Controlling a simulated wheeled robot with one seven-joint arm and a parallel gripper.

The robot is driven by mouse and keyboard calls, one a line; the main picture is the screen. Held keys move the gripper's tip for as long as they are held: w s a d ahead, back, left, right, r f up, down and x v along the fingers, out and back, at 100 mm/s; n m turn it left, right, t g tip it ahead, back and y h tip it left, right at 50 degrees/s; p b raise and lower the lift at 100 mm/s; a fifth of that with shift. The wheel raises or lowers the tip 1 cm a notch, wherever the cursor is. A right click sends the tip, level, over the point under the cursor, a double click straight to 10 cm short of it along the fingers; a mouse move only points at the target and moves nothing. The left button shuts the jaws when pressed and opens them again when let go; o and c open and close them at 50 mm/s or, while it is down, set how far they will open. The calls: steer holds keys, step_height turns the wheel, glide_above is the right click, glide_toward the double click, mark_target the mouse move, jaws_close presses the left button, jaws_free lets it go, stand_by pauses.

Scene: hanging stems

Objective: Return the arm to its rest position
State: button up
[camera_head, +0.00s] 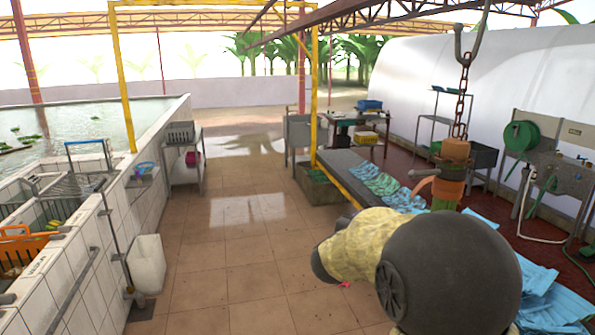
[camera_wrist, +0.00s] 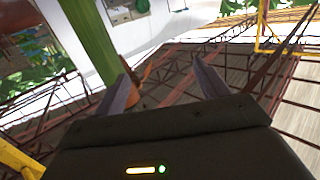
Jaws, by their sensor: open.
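My gripper (camera_wrist: 160,66) shows in the wrist view with its two fingers apart. Nothing is clearly held between them. A thick green stem (camera_wrist: 88,35) runs down from the top left and passes behind the left finger. An orange-brown part (camera_wrist: 133,95) shows beyond that finger; I cannot tell whether anything touches. In the head view, my arm (camera_head: 365,240) fills the lower right, with a yellow sleeve and a large dark joint. The gripper cannot be made out there. The green stem (camera_head: 447,189) hangs from an orange-brown holder (camera_head: 455,150), just above and behind my arm.
A chain (camera_head: 462,95) bears the holder. A long grey table (camera_head: 340,165) with green and blue cloths stands behind my arm. A tiled wash trough (camera_head: 95,250) lines the left. A white container (camera_head: 147,264) hangs on its side. The tiled floor between (camera_head: 235,240) is clear.

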steer(key=s+a+f+n+g+y, duration=0.3)
steer(key=s+f+n+y, duration=0.15)
steer(key=s+f, duration=0.35)
steer(key=s+a+f+n+g+y, duration=0.3)
steer(key=s+f+y, duration=0.3)
steer(key=f, duration=0.3)
steer(key=s+d+f+g, duration=0.2)
steer(key=s+f+g, duration=0.2)
steer(key=s, duration=0.8)
steer(key=shift+f+g+b, duration=0.4)
steer(key=shift+f, duration=0.2)
steer(key=shift+s+n, duration=0.15)
steer(key=shift+n, duration=0.1)
